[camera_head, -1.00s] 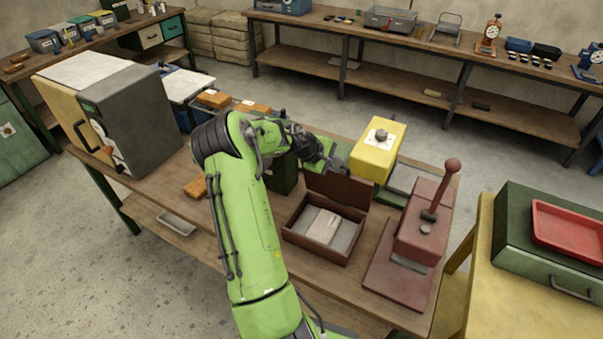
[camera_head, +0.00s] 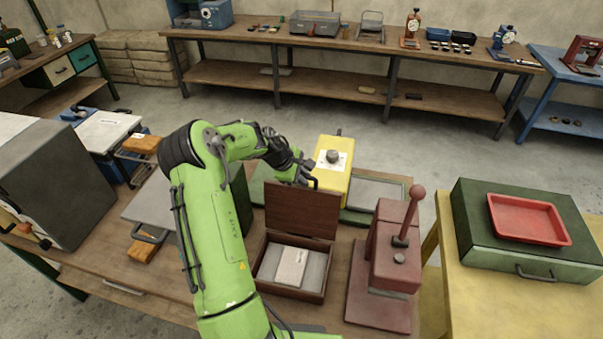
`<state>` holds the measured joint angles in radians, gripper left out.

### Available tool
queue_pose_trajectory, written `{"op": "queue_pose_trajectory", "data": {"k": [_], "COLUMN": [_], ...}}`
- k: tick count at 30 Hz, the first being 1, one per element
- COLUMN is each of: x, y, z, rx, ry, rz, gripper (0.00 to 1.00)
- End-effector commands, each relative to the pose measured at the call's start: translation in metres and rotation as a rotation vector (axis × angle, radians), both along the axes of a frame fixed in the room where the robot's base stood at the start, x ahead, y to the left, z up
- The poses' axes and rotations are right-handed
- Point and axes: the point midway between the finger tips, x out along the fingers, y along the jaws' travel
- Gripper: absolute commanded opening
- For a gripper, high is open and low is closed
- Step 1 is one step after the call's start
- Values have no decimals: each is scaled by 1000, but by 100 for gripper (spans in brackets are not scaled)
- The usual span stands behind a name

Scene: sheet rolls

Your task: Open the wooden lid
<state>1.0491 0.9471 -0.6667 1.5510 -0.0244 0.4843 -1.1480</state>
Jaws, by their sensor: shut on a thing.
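The wooden lid (camera_head: 301,208) stands raised at the back edge of the brown wooden box (camera_head: 262,274), close to upright. The box's inside shows, with a pale block (camera_head: 292,266) lying on a grey floor. My gripper (camera_head: 304,179) is at the top edge of the lid, behind the box. Its jaws are small and partly hidden by the wrist, and they appear shut on the lid's upper edge.
A yellow machine (camera_head: 333,172) stands just right of and behind my gripper. A dark red press (camera_head: 392,247) with an upright lever stands right of the box. A green case (camera_head: 495,265) bearing a red tray (camera_head: 530,243) is on the yellow table at the right.

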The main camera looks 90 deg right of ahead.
Motion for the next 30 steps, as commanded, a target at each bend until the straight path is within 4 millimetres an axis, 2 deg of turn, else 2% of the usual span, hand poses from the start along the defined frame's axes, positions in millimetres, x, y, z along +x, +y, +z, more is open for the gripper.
{"op": "queue_pose_trajectory", "data": {"k": [1, 8, 9, 12, 23, 26, 30], "x": [3, 3, 3, 3, 6, 15, 32], "y": [4, 4, 5, 5, 7, 11, 21], "z": [-6, -7, -7, -8, -5, 11, 47], "rx": [18, 20, 21, 22, 24, 18, 8], "ry": [-5, -5, -5, -5, -5, -7, -6], "rz": [4, 4, 4, 4, 3, 6, 10], "gripper": [0, 0, 25, 40, 40, 40, 40]}}
